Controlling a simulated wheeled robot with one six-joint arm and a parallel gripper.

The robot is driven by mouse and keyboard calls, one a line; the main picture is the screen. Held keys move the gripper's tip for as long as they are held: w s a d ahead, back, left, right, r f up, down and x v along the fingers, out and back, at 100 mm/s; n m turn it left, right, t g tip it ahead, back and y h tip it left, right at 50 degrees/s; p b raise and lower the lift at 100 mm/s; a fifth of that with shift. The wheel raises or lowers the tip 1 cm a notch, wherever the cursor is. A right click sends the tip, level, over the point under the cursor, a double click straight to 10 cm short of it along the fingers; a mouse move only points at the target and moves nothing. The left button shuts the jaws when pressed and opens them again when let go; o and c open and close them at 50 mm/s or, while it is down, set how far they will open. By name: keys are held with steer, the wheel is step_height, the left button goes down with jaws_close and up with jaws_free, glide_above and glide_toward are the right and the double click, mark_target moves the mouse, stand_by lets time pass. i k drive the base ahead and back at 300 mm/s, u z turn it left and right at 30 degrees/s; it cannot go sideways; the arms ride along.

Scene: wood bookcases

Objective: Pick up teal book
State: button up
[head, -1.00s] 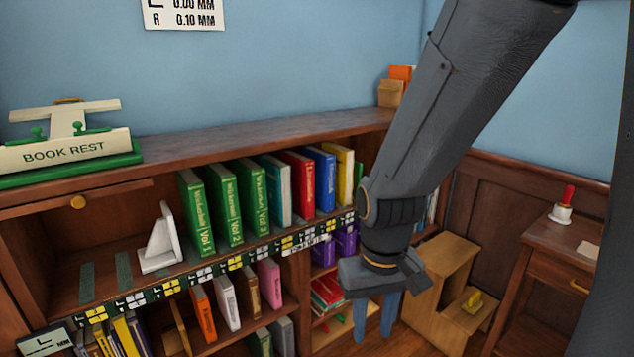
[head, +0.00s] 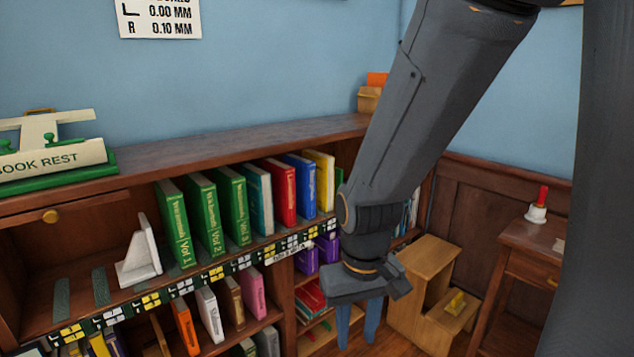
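The teal book (head: 258,198) stands upright on the upper shelf of the wooden bookcase. It is between a row of green volumes (head: 232,200) on its left and a red book (head: 283,192) on its right. Its spine faces out and its lower part is just behind the labelled shelf edge. My gripper (head: 357,325) hangs pointing down, in front of the bookcase, to the right of and lower than the teal book. Its two blue fingers are apart with nothing visible between them. My arm hides the right end of the shelf.
A white bookend (head: 139,256) stands left of the green volumes, with empty shelf beyond it. A book rest (head: 55,163) sits on top of the bookcase. A wooden step stool (head: 425,285) and a side table with a bell (head: 537,212) stand at the right.

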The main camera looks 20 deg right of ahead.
mark_target(259, 180)
steer(key=u, duration=0.2)
steer(key=i, duration=0.9)
steer(key=z, duration=0.55)
